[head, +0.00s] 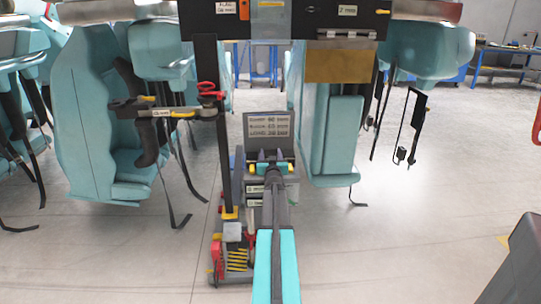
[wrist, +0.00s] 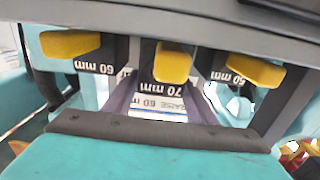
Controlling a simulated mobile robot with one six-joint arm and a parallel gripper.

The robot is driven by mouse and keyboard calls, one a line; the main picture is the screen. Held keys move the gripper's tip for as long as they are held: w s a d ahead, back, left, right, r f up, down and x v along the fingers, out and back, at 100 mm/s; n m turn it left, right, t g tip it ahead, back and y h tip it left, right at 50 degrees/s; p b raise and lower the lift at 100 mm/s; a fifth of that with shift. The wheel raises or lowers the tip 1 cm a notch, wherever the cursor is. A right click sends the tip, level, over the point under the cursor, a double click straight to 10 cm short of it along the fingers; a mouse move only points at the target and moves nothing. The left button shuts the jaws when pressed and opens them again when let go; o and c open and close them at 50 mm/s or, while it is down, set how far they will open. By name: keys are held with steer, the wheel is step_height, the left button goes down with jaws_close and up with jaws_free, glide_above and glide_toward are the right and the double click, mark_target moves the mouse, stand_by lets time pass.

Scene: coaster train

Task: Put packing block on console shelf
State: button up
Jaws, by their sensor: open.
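My gripper (head: 271,157) is open, in front of the dark console (head: 262,186) in the head view. Its two bluish-grey fingers point up towards the console's text panel (head: 269,126). No block shows clearly between them. In the wrist view, three yellow pieces sit in a row by dark labels: one at 60 mm (wrist: 70,44), one at 70 mm (wrist: 173,63) and one at 50 mm (wrist: 242,69). The labels are upside down. A white label (wrist: 160,106) shows below the middle piece. I cannot tell which piece is the packing block, and the console shelf is partly hidden by my arm.
Teal coaster seats hang on the left (head: 90,120) and right (head: 343,135). A dark restraint bar with a red knob (head: 207,88) stands left of the console. A low red and yellow unit (head: 237,258) is on the floor beside my arm.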

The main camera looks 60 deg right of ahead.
steer(key=v, duration=1.2)
stand_by(0.5)
steer(key=shift+w, duration=0.1)
stand_by(0.6)
